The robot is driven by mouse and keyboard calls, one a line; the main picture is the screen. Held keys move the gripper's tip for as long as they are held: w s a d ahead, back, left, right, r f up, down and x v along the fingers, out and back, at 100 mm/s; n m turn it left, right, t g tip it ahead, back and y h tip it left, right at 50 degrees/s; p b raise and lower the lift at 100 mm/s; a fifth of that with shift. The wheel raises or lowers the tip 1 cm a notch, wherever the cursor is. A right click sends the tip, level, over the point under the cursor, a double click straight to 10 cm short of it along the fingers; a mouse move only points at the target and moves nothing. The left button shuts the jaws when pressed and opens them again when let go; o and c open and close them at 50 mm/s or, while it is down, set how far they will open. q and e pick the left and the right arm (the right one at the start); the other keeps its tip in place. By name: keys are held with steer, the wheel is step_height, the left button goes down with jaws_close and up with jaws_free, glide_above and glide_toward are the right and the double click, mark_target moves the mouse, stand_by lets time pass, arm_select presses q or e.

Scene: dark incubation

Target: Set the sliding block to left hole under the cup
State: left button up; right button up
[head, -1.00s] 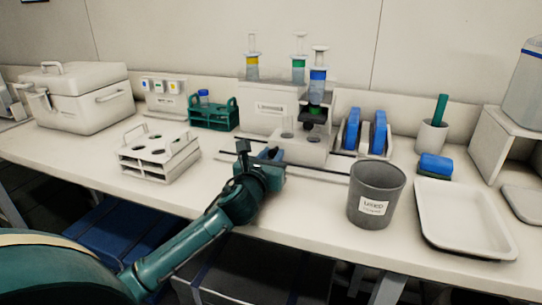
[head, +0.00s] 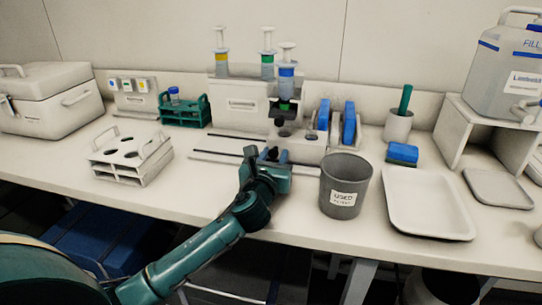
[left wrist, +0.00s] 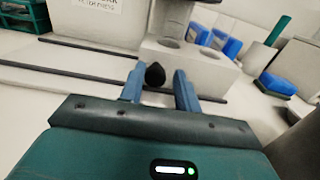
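The white sliding block (head: 308,153) has two round holes in its top and sits on dark rails at the foot of the dispenser. It also shows in the left wrist view (left wrist: 212,75). The dark cup (head: 283,118) hangs under the blue-banded syringe, above the left part of the block and close over its left hole. A black knob (left wrist: 155,74) shows at the block's left front side. My left gripper (head: 268,156) is open, its blue fingers (left wrist: 159,88) on either side of the knob with gaps showing. My right gripper is not in view.
A grey bin (head: 345,185) labelled "USED" stands to the right of my left gripper, with a white tray (head: 428,205) beyond it. A white rack (head: 130,158) and a green rack (head: 185,110) stand to the left. The bench front edge is clear on the left.

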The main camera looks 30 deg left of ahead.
arm_select(q)
steer(key=shift+o, duration=1.2)
steer(key=shift+s, duration=0.1)
steer(key=v, duration=1.3)
steer(key=shift+d+r, duration=0.1)
